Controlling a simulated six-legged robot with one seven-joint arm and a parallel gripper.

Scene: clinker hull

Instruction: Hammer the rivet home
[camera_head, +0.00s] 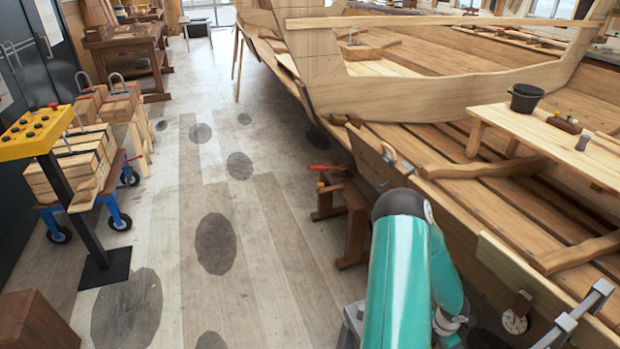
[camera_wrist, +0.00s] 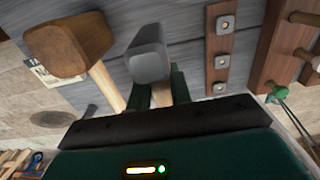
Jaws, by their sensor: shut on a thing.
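In the wrist view my gripper (camera_wrist: 161,88) is shut on a hammer with a grey metal head (camera_wrist: 147,52). Its short visible stretch of handle lies between the two dark green fingers, and the head sticks out beyond them. In the head view the hull (camera_head: 420,90) fills the right side. My gripper and the hammer do not show there.
A wooden mallet (camera_wrist: 70,45) lies close left of the hammer. A dark wooden rack with pegs (camera_wrist: 300,40) and a green tool (camera_wrist: 278,92) are at the right. A small stool (camera_head: 350,225) stands by the hull. The cart (camera_head: 112,190) and yellow control stand (camera_head: 40,132) are left; floor between is open.

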